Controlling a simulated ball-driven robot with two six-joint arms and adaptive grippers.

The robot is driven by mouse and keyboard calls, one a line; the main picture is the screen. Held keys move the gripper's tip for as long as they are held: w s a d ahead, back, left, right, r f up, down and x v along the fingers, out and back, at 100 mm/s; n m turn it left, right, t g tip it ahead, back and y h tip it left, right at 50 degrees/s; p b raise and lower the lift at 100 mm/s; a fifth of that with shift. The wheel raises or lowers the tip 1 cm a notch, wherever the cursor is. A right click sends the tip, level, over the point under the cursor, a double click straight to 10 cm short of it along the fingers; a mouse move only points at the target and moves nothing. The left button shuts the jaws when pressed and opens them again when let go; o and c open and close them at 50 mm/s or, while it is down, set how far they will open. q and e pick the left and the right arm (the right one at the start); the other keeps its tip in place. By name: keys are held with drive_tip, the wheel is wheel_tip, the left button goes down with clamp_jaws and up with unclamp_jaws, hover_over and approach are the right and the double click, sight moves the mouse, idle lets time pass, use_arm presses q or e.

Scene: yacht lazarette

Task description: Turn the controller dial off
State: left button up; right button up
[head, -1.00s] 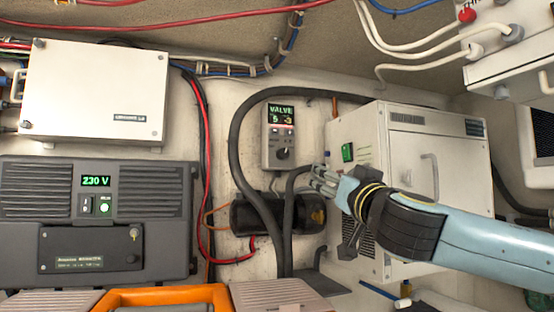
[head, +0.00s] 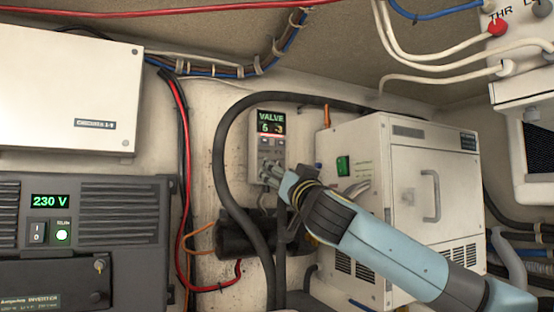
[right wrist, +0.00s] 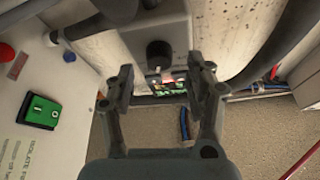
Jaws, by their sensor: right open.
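The valve controller (head: 271,123) is a small grey box on the wall with a lit display reading "VALVE". Its dial is hidden behind my right gripper (head: 268,176) in the head view. In the right wrist view the black dial (right wrist: 159,52) shows on the grey controller face, and the lit display (right wrist: 168,86) sits below it in the picture. My right gripper (right wrist: 161,78) is open, with one finger to each side of the dial's line. I cannot tell whether either finger touches it. My left gripper is not in view.
A white cabinet (head: 405,215) with a green switch (head: 342,166) stands close to the right of the controller. A thick black hose (head: 222,150) loops around its left. A dark inverter (head: 110,190) and a white box (head: 65,90) are at the left.

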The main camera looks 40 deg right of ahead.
drive_tip(key=shift+p+x, duration=0.35)
drive_tip(key=shift+x, duration=0.75)
drive_tip(key=shift+s, duration=0.1)
drive_tip(key=shift+c, duration=1)
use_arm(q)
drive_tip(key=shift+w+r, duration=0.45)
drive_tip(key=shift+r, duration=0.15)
use_arm(e)
clamp_jaws()
